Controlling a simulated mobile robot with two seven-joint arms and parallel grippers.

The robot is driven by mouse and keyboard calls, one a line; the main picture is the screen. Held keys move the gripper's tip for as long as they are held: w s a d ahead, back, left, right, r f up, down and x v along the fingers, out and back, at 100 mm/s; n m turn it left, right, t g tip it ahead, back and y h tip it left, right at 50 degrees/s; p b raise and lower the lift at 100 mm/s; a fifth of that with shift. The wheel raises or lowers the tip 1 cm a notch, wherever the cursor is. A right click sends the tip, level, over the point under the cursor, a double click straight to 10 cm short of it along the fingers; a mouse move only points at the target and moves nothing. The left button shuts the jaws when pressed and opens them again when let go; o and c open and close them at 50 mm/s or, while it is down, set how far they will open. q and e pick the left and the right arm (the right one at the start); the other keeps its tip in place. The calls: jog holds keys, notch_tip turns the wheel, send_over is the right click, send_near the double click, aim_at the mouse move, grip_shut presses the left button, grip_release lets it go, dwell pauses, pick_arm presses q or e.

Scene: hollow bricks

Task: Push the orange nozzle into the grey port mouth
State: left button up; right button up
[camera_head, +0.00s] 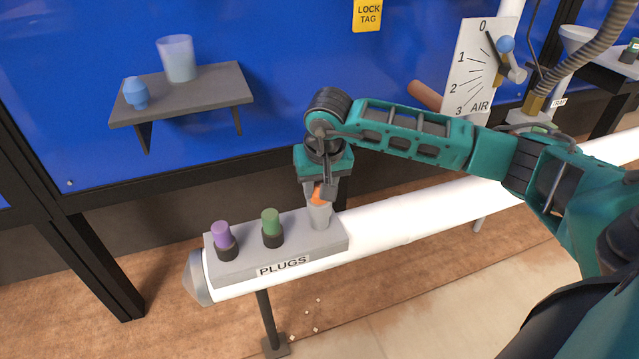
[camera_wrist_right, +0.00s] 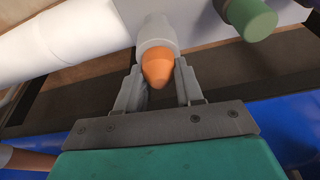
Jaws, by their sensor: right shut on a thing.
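The orange nozzle (camera_head: 317,194) is at the top of the grey port (camera_head: 320,214), at the right end of the PLUGS block. My right gripper (camera_head: 319,188) reaches down over it from above and is shut on the nozzle. In the right wrist view the nozzle (camera_wrist_right: 157,70) sits between the two grey fingers (camera_wrist_right: 159,78), in line with the port (camera_wrist_right: 155,32) and meeting its mouth. How deep it sits in the mouth cannot be told. My left gripper is not in view.
Purple (camera_head: 221,235) and green (camera_head: 270,222) plugs stand on the grey PLUGS block (camera_head: 300,250), left of the port. The block sits on a white pipe (camera_head: 420,222). An AIR dial (camera_head: 480,75) stands at upper right.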

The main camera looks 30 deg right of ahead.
jog(key=o, duration=1.1)
jog(key=shift+s+r+p, duration=0.1)
jog(key=shift+r+p, duration=0.3)
jog(key=shift+r, duration=0.35)
pick_arm(q)
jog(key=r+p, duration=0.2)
jog(key=p, duration=0.1)
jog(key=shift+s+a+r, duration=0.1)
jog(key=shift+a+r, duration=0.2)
pick_arm(e)
jog(key=v, duration=1.1)
jog(key=shift+s+a+r, duration=0.1)
jog(key=shift+s, duration=0.05)
